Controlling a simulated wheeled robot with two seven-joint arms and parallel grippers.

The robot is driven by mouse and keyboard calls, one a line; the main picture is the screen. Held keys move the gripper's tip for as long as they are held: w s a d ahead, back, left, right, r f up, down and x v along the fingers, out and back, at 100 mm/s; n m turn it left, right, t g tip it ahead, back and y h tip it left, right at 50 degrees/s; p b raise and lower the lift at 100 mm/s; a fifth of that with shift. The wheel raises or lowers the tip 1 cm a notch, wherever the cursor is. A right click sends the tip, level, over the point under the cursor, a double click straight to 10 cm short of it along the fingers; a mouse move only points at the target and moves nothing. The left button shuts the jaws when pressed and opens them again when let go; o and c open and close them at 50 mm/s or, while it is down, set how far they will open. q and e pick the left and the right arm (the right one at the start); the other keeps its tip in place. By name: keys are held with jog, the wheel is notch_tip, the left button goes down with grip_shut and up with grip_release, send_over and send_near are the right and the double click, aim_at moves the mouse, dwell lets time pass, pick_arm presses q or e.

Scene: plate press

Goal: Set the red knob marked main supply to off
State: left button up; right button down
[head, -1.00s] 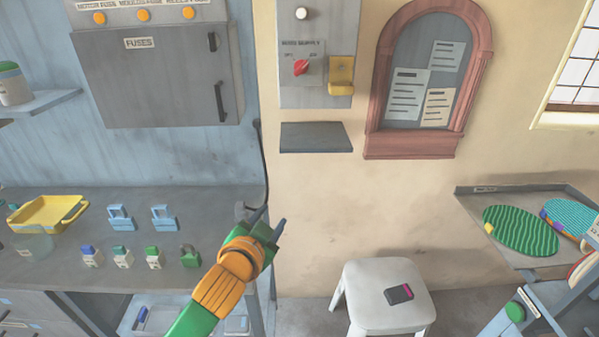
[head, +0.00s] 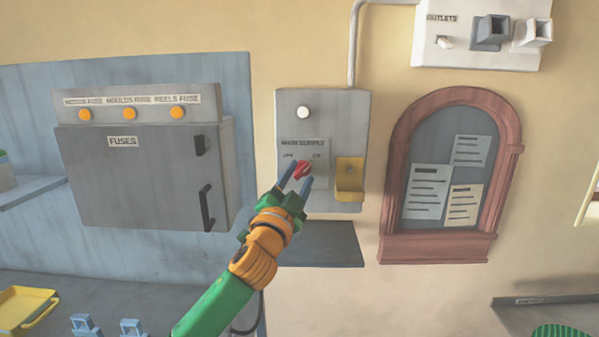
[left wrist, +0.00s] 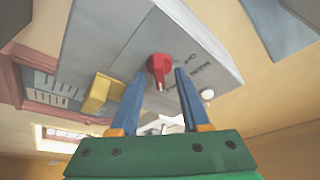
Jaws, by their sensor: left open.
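The red knob (head: 302,169) sits on the grey main supply box (head: 290,115), below its label, with OFF marked at upper left and ON at upper right. Its pointer appears tilted to the upper right, toward ON. My left gripper (head: 298,175) is open in front of the knob, its blue fingertips close to it. In the left wrist view the red knob (left wrist: 160,70) shows between and just beyond the two spread fingertips (left wrist: 159,74). I cannot tell whether either finger touches it. My right gripper is not in view.
A yellow bracket (head: 349,180) sticks out just right of the knob, and a white button (head: 303,112) is above. A dark shelf (head: 325,245) is below the box. The grey fuse box (head: 140,175) stands to the left, the red-framed notice board (head: 440,245) to the right.

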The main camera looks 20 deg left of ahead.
pick_arm(q)
jog(key=shift+w, duration=0.3)
jog(key=shift+s, duration=0.25)
grip_shut()
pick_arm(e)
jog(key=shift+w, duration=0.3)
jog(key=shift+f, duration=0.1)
